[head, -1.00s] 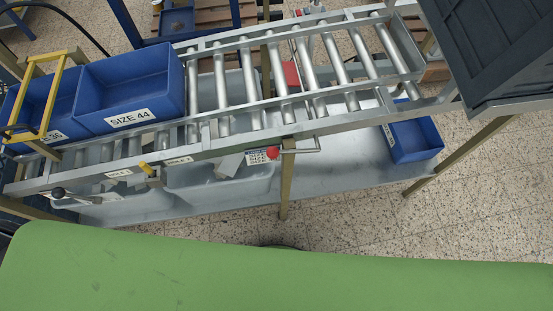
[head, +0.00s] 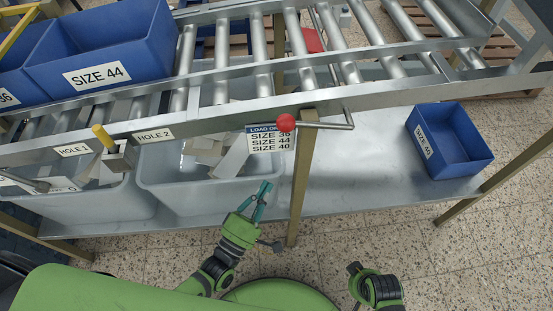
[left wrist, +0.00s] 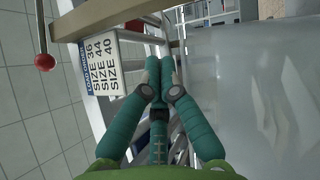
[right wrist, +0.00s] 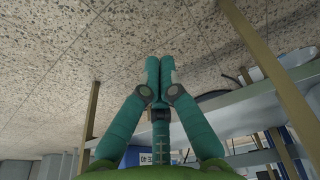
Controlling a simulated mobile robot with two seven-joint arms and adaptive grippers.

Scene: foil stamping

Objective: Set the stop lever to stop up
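The stop lever is a metal rod (head: 325,125) with a red ball knob (head: 285,121) at its left end. In the head view it lies roughly level along the conveyor's front rail, by the top of a tan post. The knob also shows at the upper left of the left wrist view (left wrist: 44,62). My left gripper (head: 263,188) is below the knob and the size sign, apart from both, with its fingers together and nothing seen between them (left wrist: 160,60). My right gripper's fingers are together and empty in the right wrist view (right wrist: 160,62); that arm is low at the right.
A "LOAD ORDER" sign (head: 270,140) hangs beside the knob. Blue SIZE 44 crate (head: 97,77) sits on the rollers; blue SIZE 40 crate (head: 424,143) sits on the lower shelf (head: 375,165). A yellow-handled lever (head: 103,135) is at the left. The tan post (head: 301,185) stands close to my left gripper.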

